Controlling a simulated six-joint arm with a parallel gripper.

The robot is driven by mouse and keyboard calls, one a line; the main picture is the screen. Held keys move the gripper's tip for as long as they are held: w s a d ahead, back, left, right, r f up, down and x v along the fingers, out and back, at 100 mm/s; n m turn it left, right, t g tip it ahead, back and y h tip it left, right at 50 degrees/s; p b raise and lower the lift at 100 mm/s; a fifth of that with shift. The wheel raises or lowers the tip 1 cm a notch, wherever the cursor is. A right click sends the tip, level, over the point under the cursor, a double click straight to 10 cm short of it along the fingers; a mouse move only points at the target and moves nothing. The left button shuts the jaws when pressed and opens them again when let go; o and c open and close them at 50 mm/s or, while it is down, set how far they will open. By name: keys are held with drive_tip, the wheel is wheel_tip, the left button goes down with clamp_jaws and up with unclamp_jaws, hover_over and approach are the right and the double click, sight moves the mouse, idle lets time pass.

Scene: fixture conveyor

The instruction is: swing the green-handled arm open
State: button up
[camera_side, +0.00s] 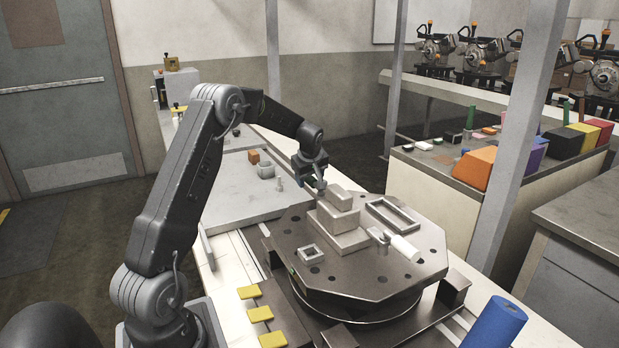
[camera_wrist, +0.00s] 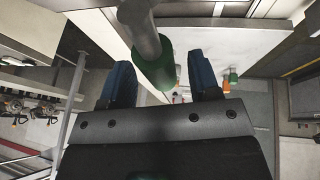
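The green handle (camera_wrist: 156,72) shows in the wrist view as a green end on a grey bar (camera_wrist: 138,22) coming down from the top. My gripper (camera_wrist: 160,62) has its two blue fingers apart, one on each side of the green end in the picture. There is a visible gap to the right finger; the left finger is close, and I cannot tell whether it touches. In the side view my gripper (camera_side: 315,180) is above the back left of the dark octagonal plate (camera_side: 340,278), beside stepped grey blocks (camera_side: 340,218). The handle is too small or hidden to make out there.
The plate also carries a rectangular frame (camera_side: 392,206), a small square frame (camera_side: 310,254) and a white cylinder (camera_side: 406,247). Yellow tabs (camera_side: 261,314) sit at the front left. A grey post (camera_side: 522,130) rises at the right.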

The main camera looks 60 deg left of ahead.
clamp_jaws()
idle(0.3)
drive_tip(key=shift+s, duration=0.1)
drive_tip(key=s+n+g, duration=0.1)
drive_tip(key=n, duration=0.1)
drive_tip(key=s+d+n+g, duration=0.1)
drive_tip(key=n, duration=0.2)
drive_tip(key=s+d+n+g, duration=0.1)
drive_tip(key=s+n, duration=0.1)
drive_tip(key=n, duration=0.1)
drive_tip(key=shift+g, duration=0.3)
drive_tip(key=n, duration=0.1)
drive_tip(key=s+d+n+g, duration=0.1)
drive_tip(key=n, duration=0.1)
drive_tip(key=d+n, duration=0.1)
drive_tip(key=shift+s+n+g+h, duration=0.25)
drive_tip(key=shift+n+g+h, duration=0.05)
drive_tip(key=shift+s+d+n+g+h, duration=0.15)
drive_tip(key=shift+d+n+g+h, duration=0.25)
drive_tip(key=shift+n, duration=0.5)
drive_tip(key=shift+s+d+n+g+h, duration=0.1)
drive_tip(key=shift+s+d+n+h, duration=0.1)
drive_tip(key=shift+d+n, duration=0.5)
drive_tip(key=shift+a+n, duration=0.1)
drive_tip(key=shift+n, duration=0.2)
drive_tip(key=shift+o, duration=0.2)
unclamp_jaws()
